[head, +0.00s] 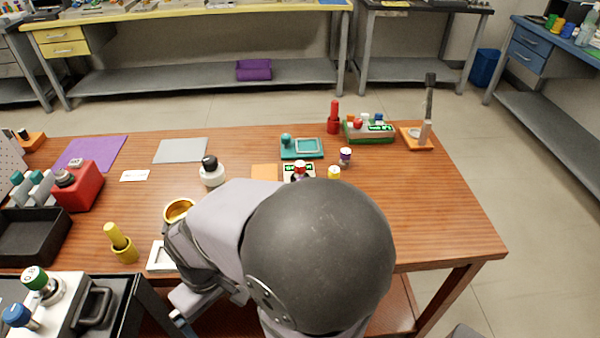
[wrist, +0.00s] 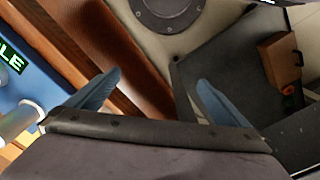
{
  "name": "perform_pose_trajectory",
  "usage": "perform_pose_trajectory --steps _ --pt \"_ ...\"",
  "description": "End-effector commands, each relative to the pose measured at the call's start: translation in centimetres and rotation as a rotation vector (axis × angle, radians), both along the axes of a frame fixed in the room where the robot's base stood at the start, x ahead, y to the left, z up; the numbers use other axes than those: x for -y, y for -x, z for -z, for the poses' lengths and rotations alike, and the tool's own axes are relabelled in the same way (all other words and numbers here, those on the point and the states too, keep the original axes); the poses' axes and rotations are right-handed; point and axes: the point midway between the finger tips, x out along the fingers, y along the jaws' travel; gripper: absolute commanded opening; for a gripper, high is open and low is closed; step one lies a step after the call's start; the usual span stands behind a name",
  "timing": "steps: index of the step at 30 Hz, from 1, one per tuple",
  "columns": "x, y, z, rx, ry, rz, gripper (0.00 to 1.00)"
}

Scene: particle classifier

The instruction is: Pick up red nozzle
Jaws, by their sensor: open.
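A red upright piece (head: 334,110), which looks like the red nozzle, stands in a red holder at the far side of the wooden table in the head view, left of a green-fronted box. I do not make it out in the wrist view. My gripper (wrist: 152,95) shows two blue-grey fingers spread apart with nothing between them. It is low at the near edge of the table, well away from the red piece. In the head view my arm covers most of it.
A yellow nozzle-like piece (head: 119,240) stands in a holder at the near left. A gold bowl (head: 179,209), a white-based jar (head: 212,176) and a teal device (head: 302,148) are on the table (head: 440,215). The table's right side is clear.

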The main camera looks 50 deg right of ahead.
Motion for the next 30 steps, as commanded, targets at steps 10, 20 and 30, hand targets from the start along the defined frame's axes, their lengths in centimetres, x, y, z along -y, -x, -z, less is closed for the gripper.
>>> perform_pose_trajectory --steps 10,20,30 --pt "0.0 0.0 0.0 0.000 0.000 0.000 0.46" --pt "0.1 -0.2 -0.5 0.004 -0.004 0.017 0.46" --pt "3.8 -4.8 -8.9 0.106 -0.096 0.405 0.46"
